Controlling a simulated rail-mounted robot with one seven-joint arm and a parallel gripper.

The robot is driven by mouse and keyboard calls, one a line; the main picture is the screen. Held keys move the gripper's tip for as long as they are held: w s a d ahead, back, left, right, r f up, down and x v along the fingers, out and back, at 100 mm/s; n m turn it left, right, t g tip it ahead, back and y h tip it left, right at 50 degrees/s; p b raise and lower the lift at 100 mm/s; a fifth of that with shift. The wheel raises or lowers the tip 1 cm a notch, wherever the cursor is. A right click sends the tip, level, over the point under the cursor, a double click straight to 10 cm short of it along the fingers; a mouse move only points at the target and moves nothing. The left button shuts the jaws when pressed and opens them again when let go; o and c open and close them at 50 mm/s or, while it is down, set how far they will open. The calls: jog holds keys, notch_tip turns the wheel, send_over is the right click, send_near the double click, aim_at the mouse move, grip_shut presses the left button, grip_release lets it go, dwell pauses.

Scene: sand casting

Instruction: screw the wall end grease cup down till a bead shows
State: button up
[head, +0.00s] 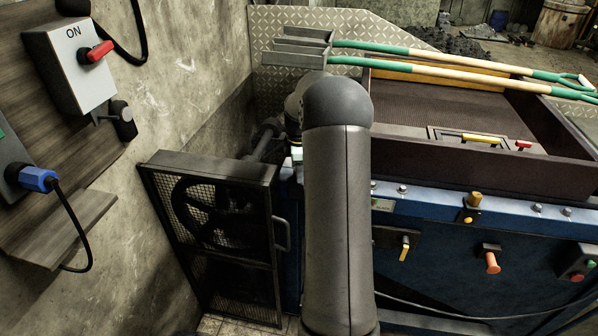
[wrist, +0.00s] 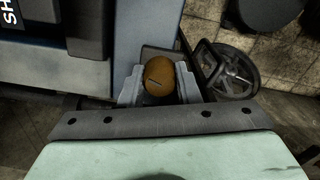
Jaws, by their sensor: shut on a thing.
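The wall end grease cup (wrist: 159,76) is a round brass-orange cap with a dark slot across its top, seen in the wrist view. My gripper (wrist: 160,88) has its two grey fingers on either side of the cap, shut on it. The cap's lower edge and base are hidden by the fingers and the gripper body, so I cannot see its seat. In the head view my own arm covers the cup and most of the gripper at the wall end of the blue machine (head: 430,205).
A mesh guard (head: 215,225) over a dark wheel stands between the wall and the machine. Another brass cap (head: 475,199) stands on the blue rail. Long-handled shovels (head: 440,60) lie across the sand box (head: 470,158). A switch box (head: 75,62) hangs on the left wall.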

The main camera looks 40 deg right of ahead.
jog(key=m+b, duration=0.1)
jog(key=m, duration=1)
jog(key=shift+m, duration=0.3)
jog(key=shift+r+b, duration=0.1)
jog(key=shift+b, duration=0.2)
jog(key=o, duration=1)
jog(key=shift+c, duration=0.2)
notch_tip(320, 180, up, 17)
jog(key=shift+r+b, duration=0.15)
jog(key=shift+b, duration=0.15)
